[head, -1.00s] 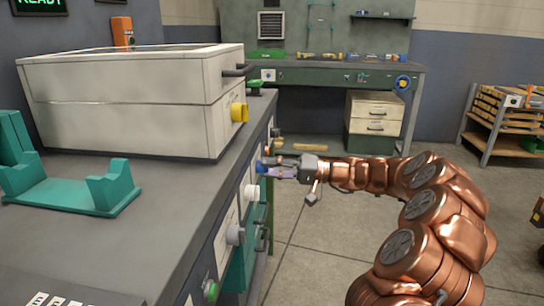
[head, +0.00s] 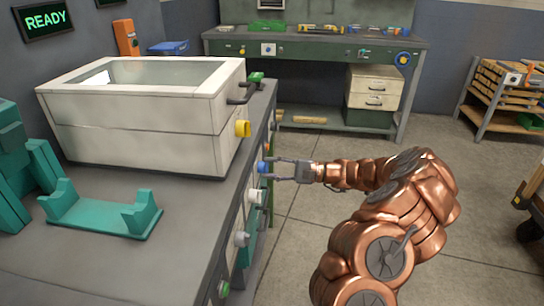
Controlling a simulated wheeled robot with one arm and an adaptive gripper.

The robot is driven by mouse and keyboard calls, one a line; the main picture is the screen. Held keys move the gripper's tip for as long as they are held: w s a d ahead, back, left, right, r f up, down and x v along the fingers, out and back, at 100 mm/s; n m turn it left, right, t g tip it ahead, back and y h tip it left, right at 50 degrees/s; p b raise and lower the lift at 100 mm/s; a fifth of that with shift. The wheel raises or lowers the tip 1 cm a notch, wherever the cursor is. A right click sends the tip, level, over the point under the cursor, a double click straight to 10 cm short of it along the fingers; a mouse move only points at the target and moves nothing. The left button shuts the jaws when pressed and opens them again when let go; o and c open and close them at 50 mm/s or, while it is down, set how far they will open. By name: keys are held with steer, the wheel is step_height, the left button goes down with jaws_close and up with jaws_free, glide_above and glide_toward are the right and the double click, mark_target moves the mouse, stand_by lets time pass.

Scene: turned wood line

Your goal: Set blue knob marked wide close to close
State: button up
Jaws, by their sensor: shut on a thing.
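The blue knob (head: 263,167) sits on the front panel of the grey workbench, above a white knob (head: 252,195) and a grey knob (head: 240,239). My gripper (head: 272,169) reaches in from the right, level with the blue knob. Its two fingers are shut on the knob. The knob's marking and its pointer direction are too small to read.
A white lidded case (head: 140,140) with a yellow knob (head: 243,128) stands on the grey bench top (head: 60,270). A teal cradle (head: 95,215) is in front of it. A green bench (head: 320,58) stands behind.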

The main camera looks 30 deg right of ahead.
steer(key=shift+m+p, duration=1.5)
steer(key=shift+p, duration=0.05)
steer(key=o, duration=1.2)
steer(key=shift+c, duration=0.2)
steer(key=shift+d, duration=0.1)
steer(key=v, duration=1.2)
